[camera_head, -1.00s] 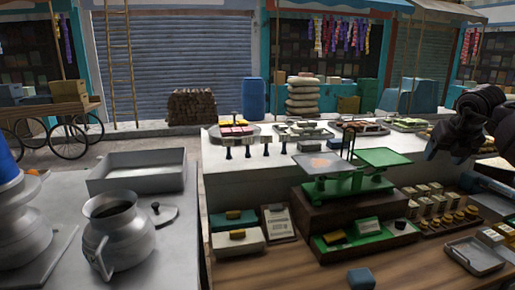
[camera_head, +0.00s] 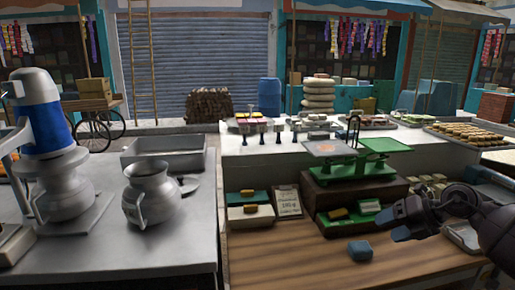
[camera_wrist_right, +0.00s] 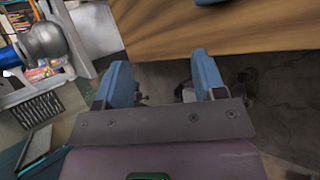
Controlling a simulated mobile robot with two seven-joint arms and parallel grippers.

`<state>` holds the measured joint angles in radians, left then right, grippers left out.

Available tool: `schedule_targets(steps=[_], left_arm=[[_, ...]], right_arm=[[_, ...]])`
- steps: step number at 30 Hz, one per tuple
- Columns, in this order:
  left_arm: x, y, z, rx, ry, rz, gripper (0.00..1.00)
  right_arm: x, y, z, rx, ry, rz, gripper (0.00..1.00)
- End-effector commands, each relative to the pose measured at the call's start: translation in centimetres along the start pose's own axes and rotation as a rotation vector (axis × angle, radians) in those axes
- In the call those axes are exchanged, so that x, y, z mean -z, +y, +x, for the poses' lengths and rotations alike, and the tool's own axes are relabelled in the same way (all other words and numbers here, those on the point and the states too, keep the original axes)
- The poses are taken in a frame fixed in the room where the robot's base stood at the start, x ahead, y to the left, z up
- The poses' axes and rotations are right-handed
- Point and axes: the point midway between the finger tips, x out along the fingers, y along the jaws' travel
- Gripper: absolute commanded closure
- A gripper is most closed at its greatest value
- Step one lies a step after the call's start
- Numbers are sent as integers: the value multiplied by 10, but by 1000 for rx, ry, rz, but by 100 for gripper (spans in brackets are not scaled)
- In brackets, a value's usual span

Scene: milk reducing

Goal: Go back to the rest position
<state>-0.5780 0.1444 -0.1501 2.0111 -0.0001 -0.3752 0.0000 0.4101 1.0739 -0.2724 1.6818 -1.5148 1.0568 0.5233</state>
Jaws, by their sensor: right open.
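My right gripper (camera_head: 400,222) hangs over the front right of the wooden counter in the head view, with its arm coming in from the right edge. In the right wrist view its two blue fingers (camera_wrist_right: 166,84) stand apart with nothing between them. They point toward the wooden edge and the dark floor. My left gripper is in neither view. A silver milk pot (camera_head: 151,195) stands upright on the left counter. A blue and silver machine (camera_head: 45,115) stands at the left.
A green balance scale (camera_head: 350,168) sits on a dark box at the middle. A metal tray (camera_head: 165,145) lies behind the pot. A tray of sweets (camera_head: 470,133) is at the far right.

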Motion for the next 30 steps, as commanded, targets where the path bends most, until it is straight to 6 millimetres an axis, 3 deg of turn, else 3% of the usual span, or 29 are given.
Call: schedule_targets(steps=[1, 6, 11, 14, 20, 24, 30], left_arm=[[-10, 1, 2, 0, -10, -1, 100], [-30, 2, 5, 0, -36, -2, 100], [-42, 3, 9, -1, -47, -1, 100], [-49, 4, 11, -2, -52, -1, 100], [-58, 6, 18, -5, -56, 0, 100], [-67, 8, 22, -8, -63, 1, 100], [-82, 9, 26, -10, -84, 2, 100]], right_arm=[[27, -4, 31, -115, 22, 57, 36], [90, 2, 86, -475, -8, 302, 36], [130, -9, 111, -716, -108, 601, 36], [152, -26, 122, -817, -191, 813, 36], [206, -86, 143, -903, -404, 1317, 36], [262, -137, 158, -856, -554, 1699, 36], [343, -184, 172, -707, -686, 2131, 36]])
